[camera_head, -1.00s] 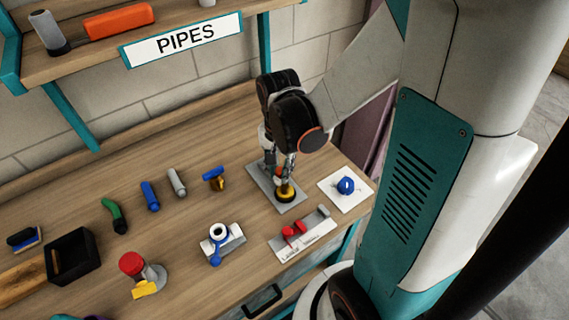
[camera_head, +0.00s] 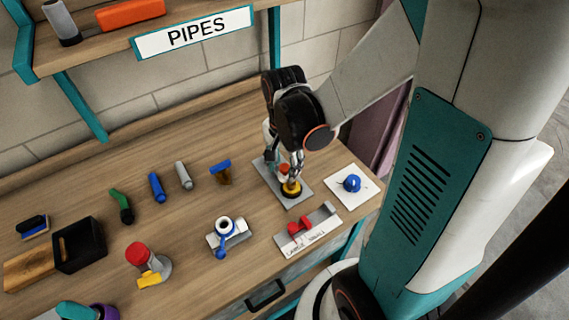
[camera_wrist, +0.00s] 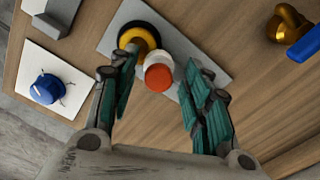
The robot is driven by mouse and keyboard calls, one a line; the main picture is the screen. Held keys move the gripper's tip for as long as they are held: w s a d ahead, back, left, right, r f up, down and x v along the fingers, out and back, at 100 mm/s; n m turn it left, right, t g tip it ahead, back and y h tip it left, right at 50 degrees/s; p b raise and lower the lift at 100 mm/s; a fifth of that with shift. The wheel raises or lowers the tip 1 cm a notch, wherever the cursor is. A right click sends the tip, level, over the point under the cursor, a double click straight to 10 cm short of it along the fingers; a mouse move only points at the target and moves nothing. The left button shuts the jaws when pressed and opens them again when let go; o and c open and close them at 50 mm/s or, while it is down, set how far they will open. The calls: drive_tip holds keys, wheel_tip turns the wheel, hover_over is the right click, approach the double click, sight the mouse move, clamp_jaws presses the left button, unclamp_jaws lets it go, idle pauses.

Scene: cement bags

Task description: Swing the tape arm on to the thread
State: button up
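A grey plate (camera_head: 297,199) lies on the bench at the right and carries a round black base with a yellow part (camera_head: 291,190). In the wrist view the yellow part (camera_wrist: 139,40) sits over the black disc, beside a white collar (camera_wrist: 154,58) with an orange-red end (camera_wrist: 158,77). I cannot tell for certain which piece is the tape arm and which is the thread. My gripper (camera_wrist: 160,75) is open above the plate, with the white and orange piece between its fingers. The left finger is close to the yellow part; contact is unclear.
A white card with a blue knob (camera_head: 352,183) is right of the plate. A grey fixture with red parts (camera_head: 299,227) is in front. A white fitting with a blue handle (camera_head: 224,232) and several loose pipe pieces are left. A shelf marked PIPES (camera_head: 194,31) hangs behind.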

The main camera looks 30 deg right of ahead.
wheel_tip(320, 180, up, 12)
idle(0.9)
drive_tip(key=s+a+r+n+t, duration=0.4)
drive_tip(key=n+t, duration=0.3)
drive_tip(key=n, duration=0.5)
drive_tip(key=shift+a+r+n, duration=0.3)
drive_tip(key=shift+a+r, duration=0.05)
drive_tip(key=shift+a, duration=0.35)
